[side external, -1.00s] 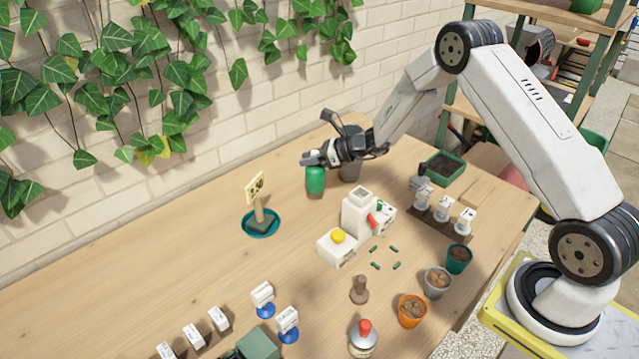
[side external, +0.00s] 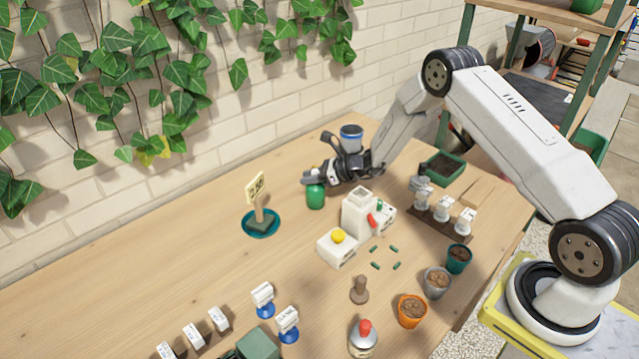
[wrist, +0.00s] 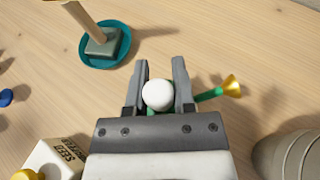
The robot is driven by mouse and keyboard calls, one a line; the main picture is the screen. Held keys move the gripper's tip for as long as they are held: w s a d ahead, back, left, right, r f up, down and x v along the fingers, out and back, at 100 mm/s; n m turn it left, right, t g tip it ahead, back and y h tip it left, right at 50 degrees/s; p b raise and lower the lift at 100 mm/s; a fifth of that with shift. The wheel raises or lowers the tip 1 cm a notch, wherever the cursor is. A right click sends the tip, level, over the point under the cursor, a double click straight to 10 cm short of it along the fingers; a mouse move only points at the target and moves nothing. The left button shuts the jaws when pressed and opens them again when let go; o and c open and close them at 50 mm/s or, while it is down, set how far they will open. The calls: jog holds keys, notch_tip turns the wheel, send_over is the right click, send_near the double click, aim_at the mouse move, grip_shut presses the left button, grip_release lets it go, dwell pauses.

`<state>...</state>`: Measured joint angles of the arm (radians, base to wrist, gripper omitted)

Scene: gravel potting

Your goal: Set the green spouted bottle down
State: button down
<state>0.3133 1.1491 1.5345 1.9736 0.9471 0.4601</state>
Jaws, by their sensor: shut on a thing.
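The green spouted bottle (side external: 316,198) is upright near the back of the table, between the teal saucer with the sign and the grey can. My gripper (side external: 313,177) is shut around its top from the right. In the wrist view, the bottle's white round cap (wrist: 157,95) sits between the two fingers of my gripper (wrist: 160,68). Its green spout (wrist: 208,95) points right and ends in a yellow tip. The bottle's base is at or very near the tabletop; I cannot tell whether it touches.
The teal saucer (side external: 246,229) holds a block with a sign. A grey can with a blue rim (side external: 352,132) stands behind my wrist. A white boxy device (side external: 358,218) stands in front at right. Bare wood (side external: 170,270) lies at left.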

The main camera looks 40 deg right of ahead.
jog(key=shift+f, duration=0.1)
jog(key=shift+c, duration=2.2)
grip_release()
jog(key=shift+s+d+r, duration=0.1)
jog(key=shift+d+r, duration=0.05)
jog(key=shift+r, duration=0.05)
jog(key=v, duration=1.1)
jog(key=shift+s+d, duration=0.15)
jog(key=shift+s, duration=0.15)
jog(key=shift+r, duration=0.15)
